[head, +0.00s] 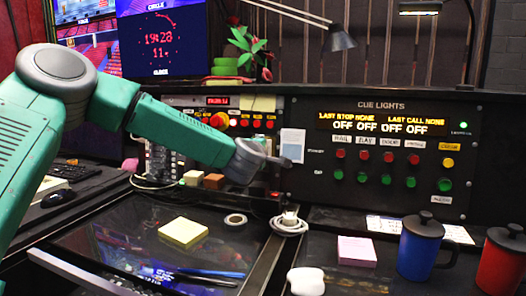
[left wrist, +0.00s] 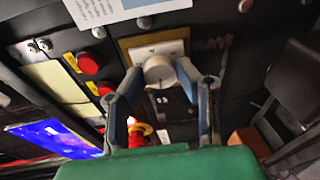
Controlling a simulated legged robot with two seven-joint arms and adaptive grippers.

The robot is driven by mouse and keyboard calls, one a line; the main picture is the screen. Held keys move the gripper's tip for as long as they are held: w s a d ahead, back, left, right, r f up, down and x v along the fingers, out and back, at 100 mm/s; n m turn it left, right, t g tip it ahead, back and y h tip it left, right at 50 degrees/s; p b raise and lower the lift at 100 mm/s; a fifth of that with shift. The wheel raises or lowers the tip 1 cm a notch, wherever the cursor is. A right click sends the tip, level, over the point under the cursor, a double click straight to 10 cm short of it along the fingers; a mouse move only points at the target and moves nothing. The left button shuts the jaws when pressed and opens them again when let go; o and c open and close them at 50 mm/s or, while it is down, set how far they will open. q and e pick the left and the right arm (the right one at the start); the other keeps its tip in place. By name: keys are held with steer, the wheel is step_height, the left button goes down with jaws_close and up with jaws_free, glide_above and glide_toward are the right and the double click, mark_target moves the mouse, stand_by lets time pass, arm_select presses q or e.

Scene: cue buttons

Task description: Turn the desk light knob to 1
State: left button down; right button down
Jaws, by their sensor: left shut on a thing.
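The desk light knob (left wrist: 159,71) is a pale round knob on a small light plate (left wrist: 170,48) with a brownish surround, seen in the left wrist view. The marks on the plate are too blurred to read. My left gripper (left wrist: 162,78) has one finger on each side of the knob and is shut on it. In the head view my left gripper (head: 284,161) reaches the console panel left of the cue lights, and the knob cannot be made out there. My right gripper is in neither view.
The cue lights panel (head: 385,106) with red and green buttons is to the right. Red buttons (left wrist: 90,63) are beside the knob. A desk lamp (head: 340,38) hangs above. A blue mug (head: 418,250), red mug (head: 500,262) and note pads (head: 183,232) sit on the desk.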

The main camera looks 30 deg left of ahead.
arm_select(q)
steer(key=c, duration=1.2)
jaws_free()
steer(key=shift+s+a+f, duration=0.15)
steer(key=shift+a+f, duration=0.05)
steer(key=shift+f, duration=0.05)
steer(key=shift+a+r, duration=0.1)
steer(key=shift+a, duration=0.05)
steer(key=v, duration=1.2)
steer(key=shift+f, duration=0.2)
